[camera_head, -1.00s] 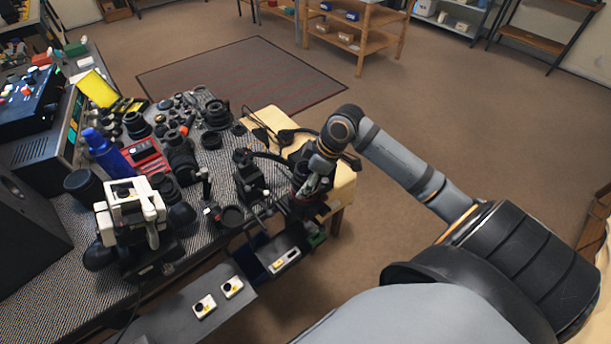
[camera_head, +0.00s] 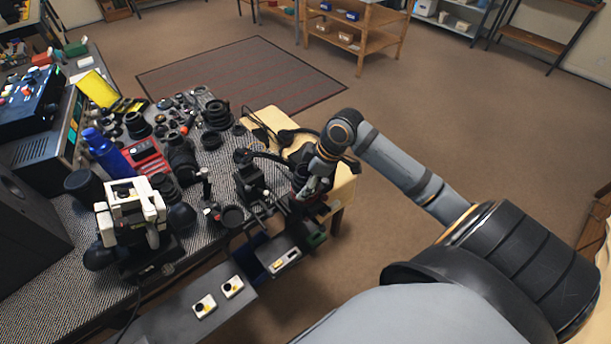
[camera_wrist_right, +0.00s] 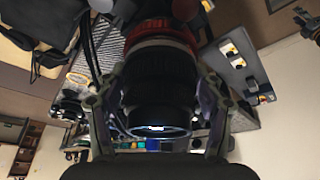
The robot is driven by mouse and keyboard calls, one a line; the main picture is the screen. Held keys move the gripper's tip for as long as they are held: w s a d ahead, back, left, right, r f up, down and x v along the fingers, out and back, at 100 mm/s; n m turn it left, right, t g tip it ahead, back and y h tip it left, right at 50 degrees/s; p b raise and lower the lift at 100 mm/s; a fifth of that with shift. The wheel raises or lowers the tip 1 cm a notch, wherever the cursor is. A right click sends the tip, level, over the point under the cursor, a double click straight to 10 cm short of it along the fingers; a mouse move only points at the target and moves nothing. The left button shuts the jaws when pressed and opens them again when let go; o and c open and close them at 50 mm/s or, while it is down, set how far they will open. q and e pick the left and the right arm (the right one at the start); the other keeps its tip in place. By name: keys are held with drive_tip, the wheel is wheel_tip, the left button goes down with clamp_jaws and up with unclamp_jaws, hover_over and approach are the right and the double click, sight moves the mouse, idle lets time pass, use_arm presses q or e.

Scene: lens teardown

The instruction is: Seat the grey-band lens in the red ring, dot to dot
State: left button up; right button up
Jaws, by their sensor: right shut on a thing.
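My right gripper (camera_wrist_right: 158,112) has its two fingers on either side of a black lens barrel (camera_wrist_right: 157,85) in the right wrist view and is shut on it. A pale grey band (camera_wrist_right: 160,43) runs around the lens at its far end. The red ring (camera_wrist_right: 160,27) shows just beyond that band, in line with the lens. I cannot tell whether the lens is seated in it or only close to it. No alignment dots can be made out. In the head view my right gripper (camera_head: 308,192) is at the bench's right edge, and the lens is mostly hidden there. My left gripper is not in view.
The patterned bench mat (camera_head: 60,300) carries several dark lenses, a blue bottle (camera_head: 104,152) and a white-and-black device (camera_head: 130,212). A black stand (camera_head: 250,185) is close left of my right gripper. A grey panel (camera_head: 185,300) with small white blocks lies in front.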

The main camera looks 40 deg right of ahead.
drive_tip(key=o, duration=1.5)
wheel_tip(320, 180, up, 10)
